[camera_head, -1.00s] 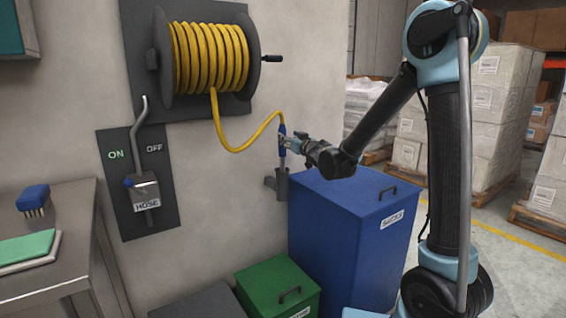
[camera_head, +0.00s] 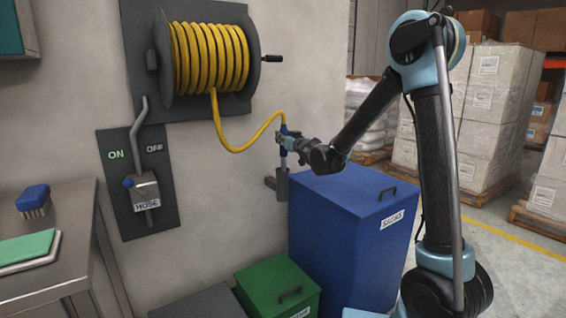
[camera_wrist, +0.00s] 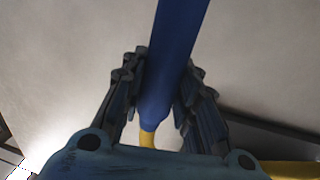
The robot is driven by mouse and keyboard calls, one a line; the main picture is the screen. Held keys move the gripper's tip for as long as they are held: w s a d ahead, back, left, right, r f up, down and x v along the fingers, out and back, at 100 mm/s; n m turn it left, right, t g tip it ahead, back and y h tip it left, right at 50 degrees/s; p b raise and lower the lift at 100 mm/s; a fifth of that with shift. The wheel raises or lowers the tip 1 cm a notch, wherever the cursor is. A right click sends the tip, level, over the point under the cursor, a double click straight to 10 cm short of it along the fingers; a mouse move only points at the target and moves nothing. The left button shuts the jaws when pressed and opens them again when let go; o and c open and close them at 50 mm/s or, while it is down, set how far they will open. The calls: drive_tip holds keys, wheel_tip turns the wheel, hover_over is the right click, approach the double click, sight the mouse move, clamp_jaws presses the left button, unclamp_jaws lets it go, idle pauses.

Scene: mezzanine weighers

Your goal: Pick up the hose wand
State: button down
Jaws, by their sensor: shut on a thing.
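The hose wand (camera_head: 284,130) has a blue grip and a thin grey lower part. It stands nearly upright by the wall, right above the grey wall holder (camera_head: 282,186). Its lower end meets the holder; I cannot tell how deep it sits. The yellow hose (camera_head: 240,148) joins its top. My gripper (camera_head: 287,141) is shut on the blue grip from the right. In the wrist view the blue grip (camera_wrist: 172,60) runs between both fingers of my gripper (camera_wrist: 164,95), with yellow hose below it.
The hose reel (camera_head: 207,50) hangs on the wall above left. A blue bin (camera_head: 345,235) stands under my arm, with a green bin (camera_head: 277,285) to its left. A steel table (camera_head: 75,215) is at the left. Wrapped pallets (camera_head: 490,110) stand behind right.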

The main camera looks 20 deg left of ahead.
drive_tip(key=shift+r, duration=0.1)
wheel_tip(320, 180, up, 35)
idle(2.6)
drive_tip(key=shift+w+d, duration=0.15)
